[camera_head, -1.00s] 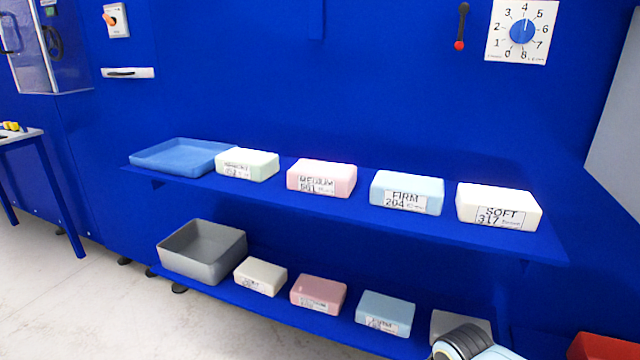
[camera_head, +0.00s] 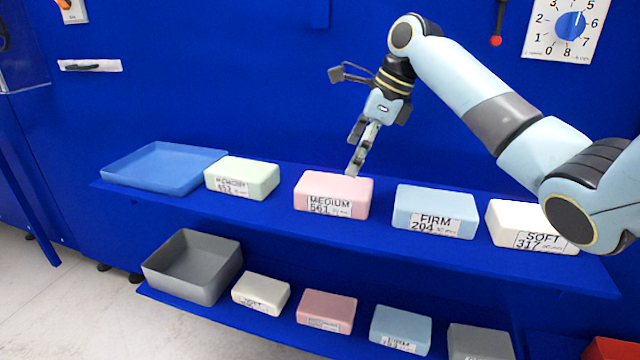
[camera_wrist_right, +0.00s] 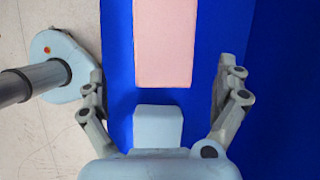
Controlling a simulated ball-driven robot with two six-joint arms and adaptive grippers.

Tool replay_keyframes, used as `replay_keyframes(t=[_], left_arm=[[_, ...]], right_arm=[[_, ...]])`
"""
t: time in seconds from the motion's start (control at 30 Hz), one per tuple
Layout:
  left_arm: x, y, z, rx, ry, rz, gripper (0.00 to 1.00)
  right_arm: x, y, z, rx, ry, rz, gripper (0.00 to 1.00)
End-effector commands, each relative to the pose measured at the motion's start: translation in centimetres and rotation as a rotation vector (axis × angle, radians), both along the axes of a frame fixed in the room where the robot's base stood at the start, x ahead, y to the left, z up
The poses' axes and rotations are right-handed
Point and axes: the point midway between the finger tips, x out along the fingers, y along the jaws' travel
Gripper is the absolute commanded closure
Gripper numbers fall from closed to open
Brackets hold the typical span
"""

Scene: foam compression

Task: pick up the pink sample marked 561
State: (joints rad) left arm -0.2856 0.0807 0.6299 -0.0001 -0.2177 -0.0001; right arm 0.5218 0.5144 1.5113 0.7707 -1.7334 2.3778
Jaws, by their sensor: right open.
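The pink sample (camera_head: 334,195), labelled MEDIUM 561, sits on the upper blue shelf between a pale green block and a light blue block. In the right wrist view the pink sample (camera_wrist_right: 163,42) shows from above, ahead of and between the fingers. My right gripper (camera_head: 362,160) is above the back right edge of the pink sample, pointing down. In the right wrist view the right gripper (camera_wrist_right: 160,95) is open and empty, its two fingers spread wider than the sample. Whether the fingertips touch anything cannot be told. My left gripper is not in view.
Neighbours on the upper shelf are the green block (camera_head: 242,178), the light blue FIRM 204 block (camera_head: 435,211) and the white SOFT 317 block (camera_head: 520,225). A blue tray (camera_head: 165,168) is at the left end. The lower shelf holds a grey bin (camera_head: 193,266) and several blocks.

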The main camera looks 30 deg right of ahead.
Motion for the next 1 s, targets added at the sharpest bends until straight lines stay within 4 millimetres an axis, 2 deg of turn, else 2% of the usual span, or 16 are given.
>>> replay_keyframes(t=[0.07, 0.17, 0.3, 0.4, 0.53, 0.7, 0.8, 1.0], left_arm=[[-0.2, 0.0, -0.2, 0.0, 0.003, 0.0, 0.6], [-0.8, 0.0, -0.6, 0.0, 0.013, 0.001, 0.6], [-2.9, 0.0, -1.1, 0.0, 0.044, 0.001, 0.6], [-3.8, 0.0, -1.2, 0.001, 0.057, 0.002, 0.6], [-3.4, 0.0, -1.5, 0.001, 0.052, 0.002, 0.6], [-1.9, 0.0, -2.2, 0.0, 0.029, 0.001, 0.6], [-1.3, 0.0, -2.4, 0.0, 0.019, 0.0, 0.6], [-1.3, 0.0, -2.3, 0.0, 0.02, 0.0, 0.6]], right_arm=[[0.5, -0.1, -0.1, 0.021, 0.011, -0.039, 0.0], [1.0, 0.3, -1.6, 0.029, 0.015, -0.053, 0.0], [1.6, 0.9, -3.7, 0.028, 0.014, -0.052, 0.0], [1.9, 1.1, -4.4, 0.026, 0.012, -0.051, 0.0], [2.2, 1.4, -5.6, 0.026, 0.014, -0.05, 0.0], [3.1, 2.2, -8.3, 0.026, 0.014, -0.05, 0.0], [3.3, 2.4, -9.2, 0.024, 0.013, -0.049, 0.0], [3.5, 2.4, -9.4, 0.022, 0.011, -0.049, 0.0]])
